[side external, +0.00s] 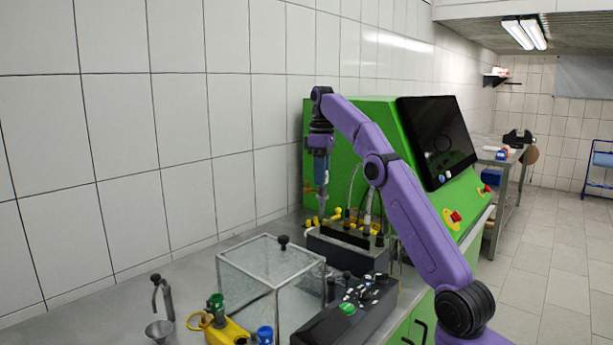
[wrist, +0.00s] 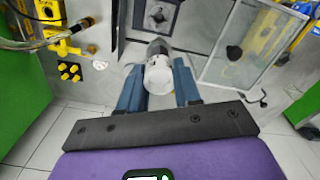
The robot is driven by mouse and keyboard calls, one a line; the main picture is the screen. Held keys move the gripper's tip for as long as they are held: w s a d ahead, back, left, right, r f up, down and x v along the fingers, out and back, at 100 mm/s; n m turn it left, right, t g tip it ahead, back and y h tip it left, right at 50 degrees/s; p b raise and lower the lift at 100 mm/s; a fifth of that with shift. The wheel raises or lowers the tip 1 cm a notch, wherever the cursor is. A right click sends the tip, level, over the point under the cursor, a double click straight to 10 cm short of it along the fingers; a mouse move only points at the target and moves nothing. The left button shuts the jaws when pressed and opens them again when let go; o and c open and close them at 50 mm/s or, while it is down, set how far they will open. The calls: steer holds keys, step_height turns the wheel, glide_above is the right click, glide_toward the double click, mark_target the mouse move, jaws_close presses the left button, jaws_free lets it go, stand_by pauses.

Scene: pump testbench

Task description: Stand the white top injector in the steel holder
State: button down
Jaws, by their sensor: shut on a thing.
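My gripper (side external: 321,185) hangs fingers-down over the bench near the green machine. In the wrist view its two blue-grey fingers (wrist: 158,90) are closed on the sides of the white top injector (wrist: 157,75). The injector's round white top faces the camera, and a darker grey body shows beyond it. Its lower end is hard to make out in the side view. A dark square frame with a grey middle (wrist: 161,16) lies beyond the injector in the wrist view. I cannot tell for sure whether it is the steel holder.
A clear box with a black knob (side external: 270,265) stands left of a black control unit (side external: 347,310). The green machine (side external: 378,108) with a dark screen stands behind. Yellow fittings and hoses (wrist: 62,42) lie left in the wrist view.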

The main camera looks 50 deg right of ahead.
step_height(320, 180, down, 16)
steer(key=shift+d+f, duration=0.2)
steer(key=shift+f, duration=0.05)
stand_by(1.0)
steer(key=shift+s+f, duration=0.1)
steer(key=shift+f, duration=2.65)
stand_by(2.2)
steer(key=c, duration=0.7)
jaws_free()
steer(key=shift+r, duration=0.1)
